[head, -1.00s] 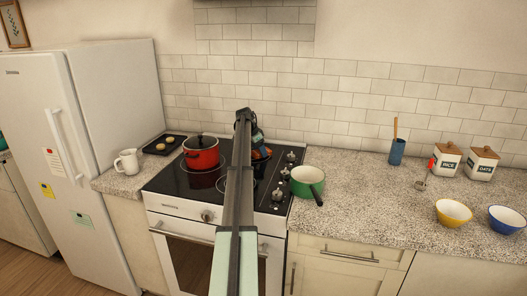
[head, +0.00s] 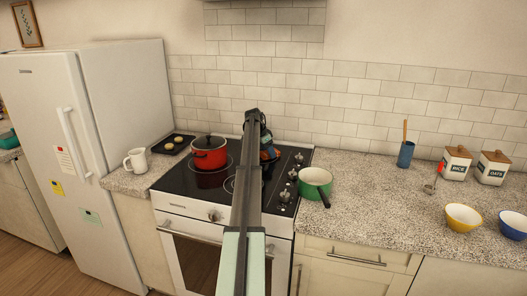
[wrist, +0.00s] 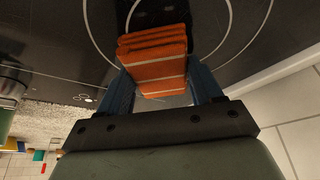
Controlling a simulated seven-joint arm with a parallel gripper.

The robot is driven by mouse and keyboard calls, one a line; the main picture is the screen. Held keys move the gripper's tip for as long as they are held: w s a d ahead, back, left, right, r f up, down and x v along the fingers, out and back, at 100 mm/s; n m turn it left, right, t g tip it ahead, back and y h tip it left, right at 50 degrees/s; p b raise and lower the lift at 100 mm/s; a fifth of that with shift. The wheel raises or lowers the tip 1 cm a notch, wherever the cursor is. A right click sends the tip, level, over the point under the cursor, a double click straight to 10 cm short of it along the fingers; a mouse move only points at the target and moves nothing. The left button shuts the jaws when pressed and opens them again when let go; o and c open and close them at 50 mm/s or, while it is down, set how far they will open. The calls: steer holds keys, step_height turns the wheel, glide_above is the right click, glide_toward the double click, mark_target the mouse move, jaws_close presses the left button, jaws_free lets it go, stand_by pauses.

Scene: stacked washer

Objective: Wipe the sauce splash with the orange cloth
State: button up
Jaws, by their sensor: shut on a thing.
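The orange cloth (wrist: 155,62) is a folded, striped-looking stack held between the blue fingers of my gripper (wrist: 160,85) in the wrist view. In the head view my gripper (head: 267,150) is over the rear right of the black cooktop (head: 190,180), largely hidden by my own arm. Only a small orange patch of the cloth shows there. In the wrist view the cloth is over the dark glass with its pale burner rings. I cannot tell whether it touches the glass. I cannot make out the sauce splash; my arm and the cloth hide part of the cooktop.
A green pan (head: 315,184) stands on the counter just right of the stove knobs (head: 292,174). The tiled wall (head: 350,100) is close behind.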

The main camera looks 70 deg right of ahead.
steer(key=s, duration=0.2)
steer(key=shift+s, duration=0.3)
steer(key=shift+s+r, duration=0.1)
steer(key=shift+r, duration=3.9)
